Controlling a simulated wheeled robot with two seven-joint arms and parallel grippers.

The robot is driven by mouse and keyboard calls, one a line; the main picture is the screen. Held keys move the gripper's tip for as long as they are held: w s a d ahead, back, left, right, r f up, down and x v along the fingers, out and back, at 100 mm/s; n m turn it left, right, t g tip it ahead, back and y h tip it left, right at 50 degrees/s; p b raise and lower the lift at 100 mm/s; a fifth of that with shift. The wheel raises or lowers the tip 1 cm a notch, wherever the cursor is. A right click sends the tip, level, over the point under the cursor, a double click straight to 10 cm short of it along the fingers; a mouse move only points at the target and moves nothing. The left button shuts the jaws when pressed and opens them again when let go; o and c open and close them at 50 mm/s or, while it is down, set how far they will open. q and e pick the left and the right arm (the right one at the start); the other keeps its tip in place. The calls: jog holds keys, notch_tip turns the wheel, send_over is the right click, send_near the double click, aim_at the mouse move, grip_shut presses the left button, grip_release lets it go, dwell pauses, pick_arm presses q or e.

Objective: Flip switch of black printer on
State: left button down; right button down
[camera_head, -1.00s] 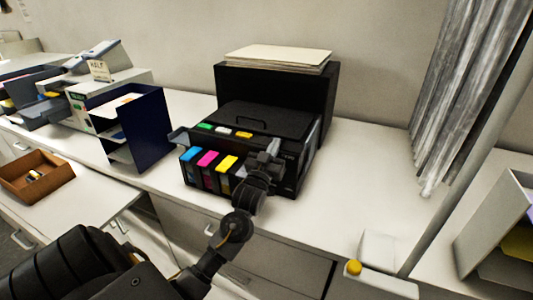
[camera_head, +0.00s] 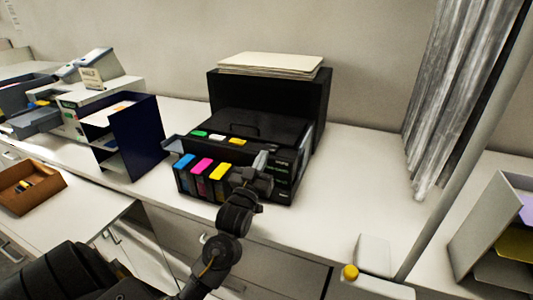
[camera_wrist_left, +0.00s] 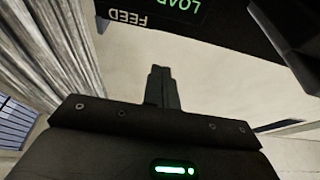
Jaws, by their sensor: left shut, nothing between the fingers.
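The black printer (camera_head: 262,126) stands on the white counter, with blue, magenta and yellow ink tanks (camera_head: 203,170) along its front left. My left gripper (camera_head: 262,162) is at the printer's front right face, beside the tanks, and hides part of that face. In the left wrist view its fingers (camera_wrist_left: 162,85) are shut together with nothing between them. The printer's dark panel (camera_wrist_left: 185,15) with "LOAD" and "FEED" lettering shows upside down at the top of that view. I cannot make out the switch. My right gripper is not in view.
A stack of paper (camera_head: 270,64) lies on the black box behind the printer. A dark blue organizer (camera_head: 133,137) stands to the left, and a brown tray (camera_head: 30,190) is lower left. The counter right of the printer (camera_head: 365,165) is clear.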

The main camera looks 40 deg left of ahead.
pick_arm(q)
jog(key=b+v, duration=0.1)
jog(key=v, duration=0.3)
jog(key=shift+s+f, duration=0.1)
jog(key=shift+f, duration=0.2)
dwell(0.4)
